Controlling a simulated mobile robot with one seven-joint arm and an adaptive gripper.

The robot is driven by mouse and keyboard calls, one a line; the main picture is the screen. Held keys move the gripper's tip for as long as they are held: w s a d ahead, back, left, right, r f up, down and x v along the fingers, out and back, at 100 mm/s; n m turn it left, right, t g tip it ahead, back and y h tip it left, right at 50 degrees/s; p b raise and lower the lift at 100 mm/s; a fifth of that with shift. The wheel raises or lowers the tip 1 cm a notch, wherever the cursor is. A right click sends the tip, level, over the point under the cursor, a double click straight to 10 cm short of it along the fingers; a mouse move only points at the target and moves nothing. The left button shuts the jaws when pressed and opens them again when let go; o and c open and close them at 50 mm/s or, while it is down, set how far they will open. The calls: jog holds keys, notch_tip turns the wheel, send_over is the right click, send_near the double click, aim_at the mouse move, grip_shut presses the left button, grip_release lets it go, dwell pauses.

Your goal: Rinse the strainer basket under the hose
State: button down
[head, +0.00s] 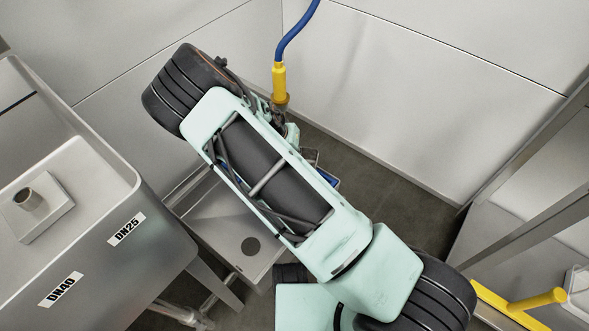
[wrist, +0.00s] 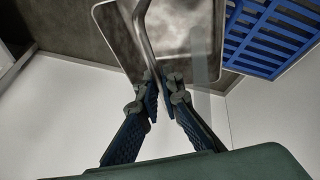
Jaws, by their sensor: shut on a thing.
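My gripper (wrist: 161,96) is shut on a thin bent metal handle (wrist: 143,42) in the wrist view. The handle runs up in front of a shiny grey metal body with a rim (wrist: 110,30), which looks like the strainer basket. Its inside is blurred, so I cannot tell how clean it is. In the head view my arm hides the gripper and most of the basket. The blue hose (head: 294,42) hangs down from the top there, ending in a yellow nozzle (head: 279,80) just behind my arm. I see no clear water stream at the nozzle.
A low grey basin (head: 210,212) with a dark round drain lies under my arm. A steel unit labelled DN25 and DN40 (head: 100,180) stands at left. A blue slatted crate (wrist: 270,35) is beside the basket. Yellow pipework (head: 535,301) is at lower right. Walls close off the back.

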jog(key=shift+s+a, duration=0.2)
jog(key=shift+s, duration=0.05)
jog(key=shift+w+d, duration=0.25)
jog(key=shift+w, duration=0.1)
dwell(0.4)
jog(key=s+d+r+p, duration=0.2)
jog(key=s+d, duration=0.6)
jog(key=d, duration=0.3)
jog(key=shift+s, duration=0.35)
dwell(0.7)
dwell(1.2)
